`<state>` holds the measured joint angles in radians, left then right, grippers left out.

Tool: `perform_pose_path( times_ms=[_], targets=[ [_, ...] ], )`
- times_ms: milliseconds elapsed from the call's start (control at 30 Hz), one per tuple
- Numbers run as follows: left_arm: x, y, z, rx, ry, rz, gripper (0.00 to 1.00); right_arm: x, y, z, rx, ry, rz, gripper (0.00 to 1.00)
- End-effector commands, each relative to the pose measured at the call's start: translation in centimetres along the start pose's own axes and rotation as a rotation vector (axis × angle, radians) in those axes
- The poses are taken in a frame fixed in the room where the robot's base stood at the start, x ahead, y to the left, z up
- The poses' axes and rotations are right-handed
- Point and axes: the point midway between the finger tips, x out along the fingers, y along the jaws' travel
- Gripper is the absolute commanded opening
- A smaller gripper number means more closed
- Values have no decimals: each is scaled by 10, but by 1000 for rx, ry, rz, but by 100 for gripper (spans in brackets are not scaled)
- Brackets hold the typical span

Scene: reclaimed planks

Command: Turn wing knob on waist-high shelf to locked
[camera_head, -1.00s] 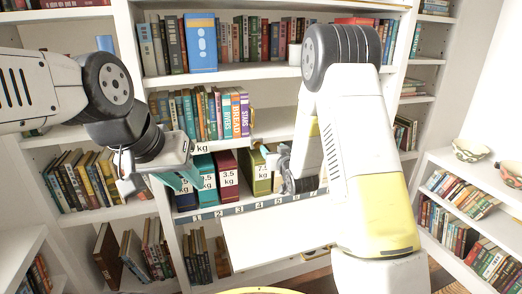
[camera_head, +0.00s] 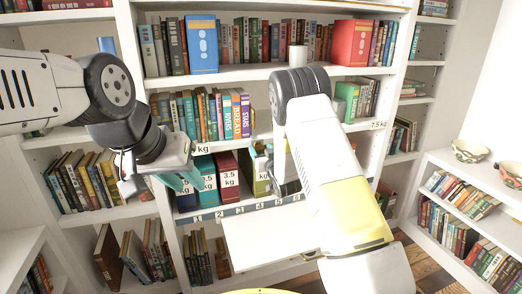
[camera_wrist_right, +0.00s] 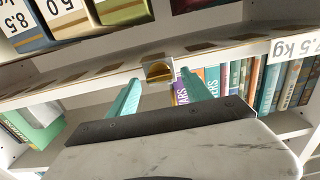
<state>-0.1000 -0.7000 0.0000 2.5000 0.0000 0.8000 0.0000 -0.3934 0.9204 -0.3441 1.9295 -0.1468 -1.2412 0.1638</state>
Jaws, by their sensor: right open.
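The brass wing knob (camera_wrist_right: 158,72) sits on a small pale plate on a shelf's front edge in the right wrist view. Which way its wing points, and any lock marking, I cannot make out. My right gripper (camera_wrist_right: 160,80) is open, its two teal fingers on either side of the knob in that view; contact is not visible. In the head view, my right gripper (camera_head: 262,152) is at the shelf edge near the middle, partly hidden by its own arm. My left gripper (camera_head: 180,181) hangs in front of the lower binders at left; its finger gap is unclear.
Books, including a purple one (camera_head: 246,114), stand on the shelf at the knob's level. Weight-labelled binders (camera_head: 228,172) stand below, above a numbered strip (camera_head: 240,210). A red binder (camera_head: 352,42) and a white cup (camera_head: 298,56) are higher up. Bowls (camera_head: 470,150) stand at right.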

Motion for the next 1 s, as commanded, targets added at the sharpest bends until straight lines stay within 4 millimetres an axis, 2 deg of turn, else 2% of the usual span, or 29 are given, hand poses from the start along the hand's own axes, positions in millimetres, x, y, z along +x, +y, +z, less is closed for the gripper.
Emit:
perform_pose_path(
  times_ms=[167,267,467,500,767,1000],
  targets=[
    [0,0,0,0,0,0,32,0,0,0,0,0,0,58],
    [0,0,0,0,0,0,32,0,0,0,0,0,0,42],
    [0,0,0,0,0,0,32,0,0,0,0,0,0,3],
    [0,0,0,0,0,0,32,0,0,0,0,0,0,0],
    [0,0,0,0,0,0,32,0,0,0,-27,0,0,0],
    [0,0,0,0,0,0,32,0,-1,0,-146,-1,0,0]
  ],
)
